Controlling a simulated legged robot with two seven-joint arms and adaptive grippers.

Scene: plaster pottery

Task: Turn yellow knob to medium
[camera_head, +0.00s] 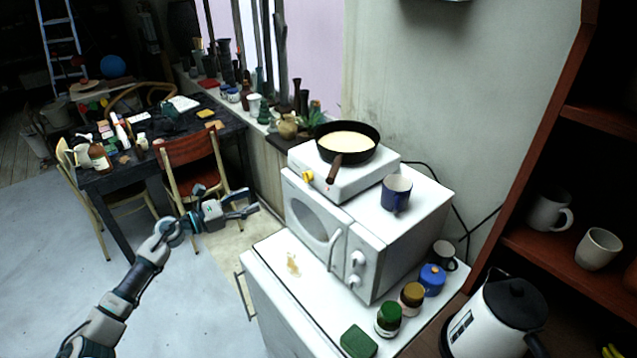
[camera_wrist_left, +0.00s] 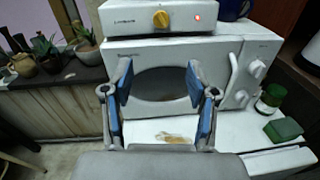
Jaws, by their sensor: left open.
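The yellow knob (camera_head: 308,176) is on the front of a white hot plate (camera_head: 341,184) that stands on a white microwave (camera_head: 318,225). It also shows in the left wrist view (camera_wrist_left: 161,18), above and beyond my fingers, with a lit red light to its right. A black pan (camera_head: 347,142) with pale contents sits on the hot plate, its handle pointing toward the front. My left gripper (camera_head: 252,202) is open and empty, left of the microwave and apart from the knob. In the left wrist view its two blue-padded fingers (camera_wrist_left: 160,98) stand apart before the microwave door.
A blue mug (camera_head: 396,193) stands on the microwave. Several jars, a green sponge (camera_head: 358,342) and a brown stain (camera_head: 293,264) are on the white cabinet top. A white kettle (camera_head: 495,322) stands at the right. The space between my left gripper and the hot plate looks clear.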

